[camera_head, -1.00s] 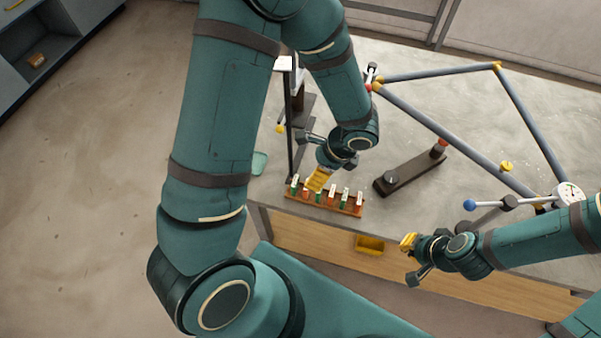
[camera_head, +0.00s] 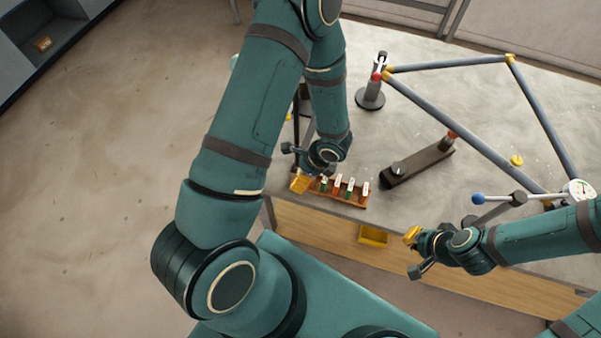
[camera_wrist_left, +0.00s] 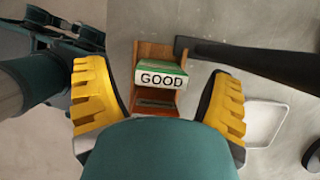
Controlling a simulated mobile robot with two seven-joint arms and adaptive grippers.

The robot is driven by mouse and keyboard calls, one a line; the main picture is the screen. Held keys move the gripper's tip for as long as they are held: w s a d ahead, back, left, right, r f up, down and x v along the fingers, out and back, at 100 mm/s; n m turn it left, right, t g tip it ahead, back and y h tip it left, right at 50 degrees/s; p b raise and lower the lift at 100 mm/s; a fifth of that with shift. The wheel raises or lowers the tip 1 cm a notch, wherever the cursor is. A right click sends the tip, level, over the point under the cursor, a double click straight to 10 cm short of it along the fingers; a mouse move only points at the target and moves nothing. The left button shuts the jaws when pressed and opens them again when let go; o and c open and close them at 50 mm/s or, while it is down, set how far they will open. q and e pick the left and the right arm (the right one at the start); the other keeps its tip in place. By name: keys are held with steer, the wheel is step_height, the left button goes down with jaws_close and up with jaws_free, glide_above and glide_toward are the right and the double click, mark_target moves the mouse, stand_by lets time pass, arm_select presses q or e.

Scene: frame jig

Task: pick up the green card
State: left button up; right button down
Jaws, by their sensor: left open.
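In the left wrist view a green card (camera_wrist_left: 160,76) with a white face reading "GOOD" stands in the end of a wooden rack (camera_wrist_left: 153,50). It lies between and beyond the yellow fingers of my left gripper (camera_wrist_left: 160,110), which are spread apart and not touching it. In the head view my left gripper (camera_head: 299,183) is at the left end of the card rack (camera_head: 345,200), hiding that end. Several green and red cards with white tops stand along the rack. My right gripper (camera_head: 411,236) is off the table's front edge; its finger gap is unclear.
A tubular frame (camera_head: 450,62) lies on the grey table at the right. A yellow bin (camera_head: 373,236) is below the table edge. A dark bar (camera_wrist_left: 255,62) passes close beside the card.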

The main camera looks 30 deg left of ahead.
arm_select(q)
steer(key=shift+a+f, duration=0.15)
steer(key=shift+f, duration=0.25)
steer(key=c, duration=1.1)
steer(key=shift+r, duration=0.15)
